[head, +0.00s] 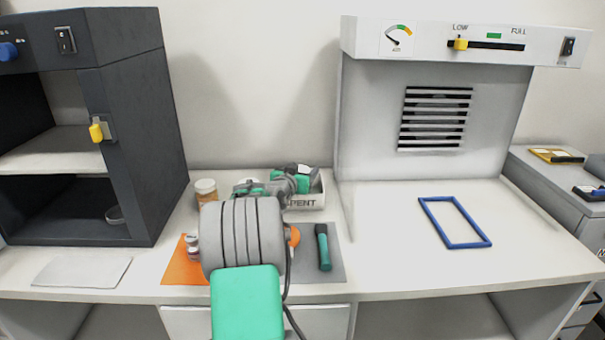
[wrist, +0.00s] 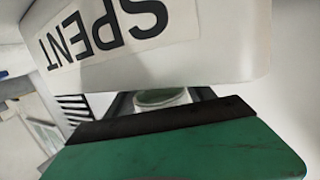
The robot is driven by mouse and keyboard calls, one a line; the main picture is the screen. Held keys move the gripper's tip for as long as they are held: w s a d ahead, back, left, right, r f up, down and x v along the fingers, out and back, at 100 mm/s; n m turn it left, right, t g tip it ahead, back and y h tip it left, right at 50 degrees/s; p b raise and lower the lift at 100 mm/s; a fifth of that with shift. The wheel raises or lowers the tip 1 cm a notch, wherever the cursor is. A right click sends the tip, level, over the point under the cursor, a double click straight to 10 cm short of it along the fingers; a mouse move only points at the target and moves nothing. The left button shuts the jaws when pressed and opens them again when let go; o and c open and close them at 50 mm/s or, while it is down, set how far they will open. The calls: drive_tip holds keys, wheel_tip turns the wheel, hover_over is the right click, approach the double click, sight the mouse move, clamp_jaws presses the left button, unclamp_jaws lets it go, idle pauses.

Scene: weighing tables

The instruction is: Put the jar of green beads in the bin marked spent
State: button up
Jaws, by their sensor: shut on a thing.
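The white bin marked SPENT (head: 305,202) stands at the back of the middle counter, its label partly covered by my arm. Its labelled wall (wrist: 205,55) fills the top of the wrist view, upside down. My gripper (head: 291,181) is at the bin, over its opening as far as the head view shows. It is shut on a jar (wrist: 160,97), seen as a pale round rim with a green middle beyond the green finger. Most of the jar is hidden, and I cannot make out single beads. I cannot tell whether it touches the bin.
Another jar (head: 206,190) with a white lid and orange-brown contents stands left of my arm. A small jar (head: 192,246) is on the orange mat (head: 174,268). A green-handled tool (head: 323,248) lies on the grey mat (head: 334,270). A dark cabinet (head: 145,150) stands left; a hood (head: 360,120) right.

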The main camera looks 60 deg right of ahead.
drive_tip(key=shift+w+f, duration=0.1)
drive_tip(key=shift+f, duration=0.45)
drive_tip(key=o, duration=1.6)
drive_tip(key=shift+a+r, duration=0.15)
drive_tip(key=shift+r, duration=0.05)
drive_tip(key=a, duration=0.4)
drive_tip(key=a+r, duration=0.1)
drive_tip(key=a, duration=0.2)
drive_tip(key=s+a+b, duration=0.1)
drive_tip(key=a, duration=0.3)
drive_tip(key=shift+a+r, duration=0.25)
drive_tip(key=shift+a, duration=0.1)
